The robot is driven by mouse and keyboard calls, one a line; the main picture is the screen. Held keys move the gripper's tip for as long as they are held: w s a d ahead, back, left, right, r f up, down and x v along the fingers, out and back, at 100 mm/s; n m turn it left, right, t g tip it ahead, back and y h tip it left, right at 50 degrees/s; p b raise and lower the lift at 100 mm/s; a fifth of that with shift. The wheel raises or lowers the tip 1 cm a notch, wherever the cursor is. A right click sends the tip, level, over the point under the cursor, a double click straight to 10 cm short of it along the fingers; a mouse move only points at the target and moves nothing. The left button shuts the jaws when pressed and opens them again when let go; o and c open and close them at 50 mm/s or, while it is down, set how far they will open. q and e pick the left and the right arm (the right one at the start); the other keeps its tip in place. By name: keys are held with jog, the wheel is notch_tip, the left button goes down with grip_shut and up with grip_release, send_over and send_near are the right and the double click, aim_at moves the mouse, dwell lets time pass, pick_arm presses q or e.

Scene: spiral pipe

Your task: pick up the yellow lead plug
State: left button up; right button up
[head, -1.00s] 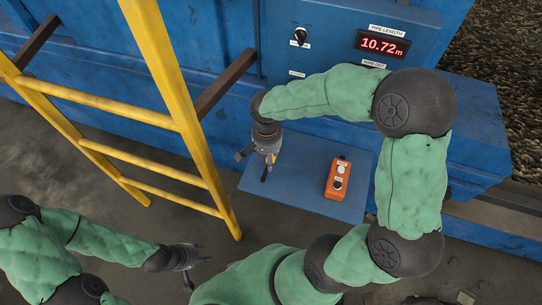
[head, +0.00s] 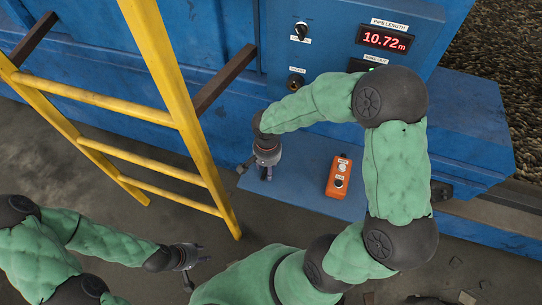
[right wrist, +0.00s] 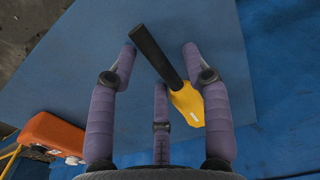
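The yellow lead plug (right wrist: 187,106) has a yellow body and a long black end. Those fingers are spread, and whether any touches the plug I cannot tell. In the head view my right gripper (head: 265,172) points down over the left part of the shelf, and the plug is mostly hidden there. My left gripper (head: 198,266) is open and empty at the lower left, away from the shelf.
An orange button box (head: 339,177) sits on the blue shelf (head: 308,190), right of my right gripper. A yellow ladder (head: 180,110) stands to the left. A blue panel with a red display (head: 385,39) reading 10.72 m rises behind.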

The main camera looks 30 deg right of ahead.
grip_shut()
jog(key=shift+r, duration=0.45)
notch_tip(320, 180, up, 2)
jog(key=shift+w+r+p, duration=0.1)
jog(key=shift+p, duration=0.25)
jog(key=s+d+r+p, duration=0.3)
jog(key=s+d+r, duration=0.2)
jog(key=s+r, duration=0.7)
jog(key=w+a+r+p, duration=0.6)
jog(key=r+p, duration=0.4)
jog(key=p, duration=0.7)
jog(key=shift+w+y+p, duration=0.25)
jog(key=shift+y+p, duration=0.05)
